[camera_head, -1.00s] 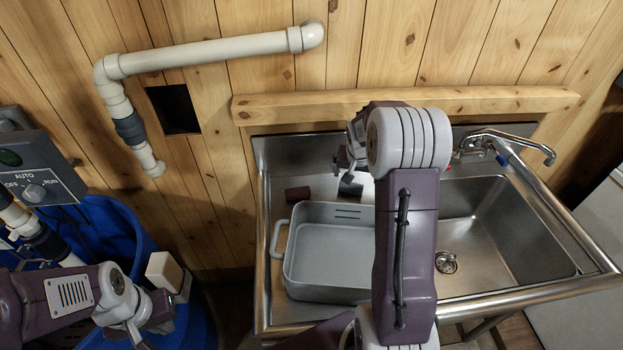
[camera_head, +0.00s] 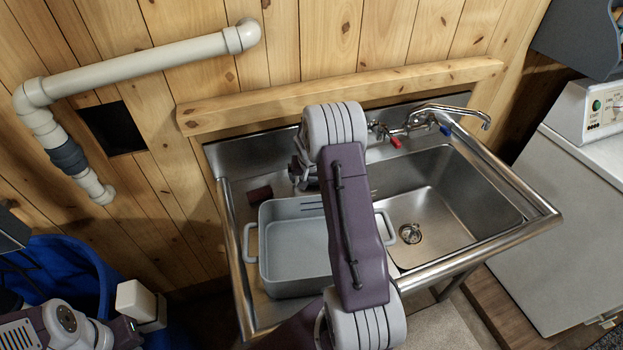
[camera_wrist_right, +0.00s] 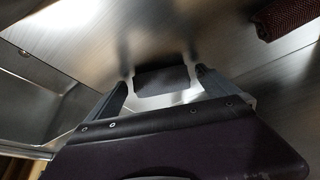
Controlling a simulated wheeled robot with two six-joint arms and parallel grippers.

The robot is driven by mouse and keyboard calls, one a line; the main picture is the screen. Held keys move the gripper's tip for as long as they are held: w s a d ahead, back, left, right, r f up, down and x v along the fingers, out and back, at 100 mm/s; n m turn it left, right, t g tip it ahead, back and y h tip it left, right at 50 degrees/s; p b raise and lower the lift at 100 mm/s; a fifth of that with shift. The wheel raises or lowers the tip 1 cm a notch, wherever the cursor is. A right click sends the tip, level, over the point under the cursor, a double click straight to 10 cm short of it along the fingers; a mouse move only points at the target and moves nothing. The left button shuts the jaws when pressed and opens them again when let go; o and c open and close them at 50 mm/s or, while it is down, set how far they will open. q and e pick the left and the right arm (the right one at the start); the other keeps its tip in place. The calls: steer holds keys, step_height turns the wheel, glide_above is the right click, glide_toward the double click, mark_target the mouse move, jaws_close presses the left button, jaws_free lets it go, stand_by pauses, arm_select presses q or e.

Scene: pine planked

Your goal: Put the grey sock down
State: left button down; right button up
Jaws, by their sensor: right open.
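The grey sock (camera_wrist_right: 162,80) is a small dark grey piece on the bare metal of the sink unit in the right wrist view. It shows between the spread fingertips of my right gripper (camera_wrist_right: 163,82), which is open. I cannot tell whether the fingers touch it. In the head view my right gripper (camera_head: 303,174) is low over the back of the drainboard, behind the grey tub, partly hidden by my arm. The sock is mostly hidden there. My left arm is at the lower left; its fingers do not show clearly.
A grey tub (camera_head: 263,262) with handles stands on the drainboard, left of the steel sink basin (camera_head: 455,195). A dark red roll (camera_head: 260,194) lies behind the tub. The faucet (camera_head: 450,112) is at the back right. A blue bin (camera_head: 70,270) stands at the left.

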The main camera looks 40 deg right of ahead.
steer(key=shift+w+d+f, duration=0.1)
steer(key=shift+f, duration=0.2)
steer(key=shift+r, duration=0.1)
steer(key=shift+c, duration=0.4)
steer(key=c, duration=1.5)
steer(key=shift+r, duration=0.1)
steer(key=r, duration=0.4)
steer(key=shift+d+r, duration=0.3)
steer(key=shift+d, duration=0.1)
steer(key=s+d+r, duration=0.4)
steer(key=d+r, duration=0.2)
steer(key=d, duration=0.4)
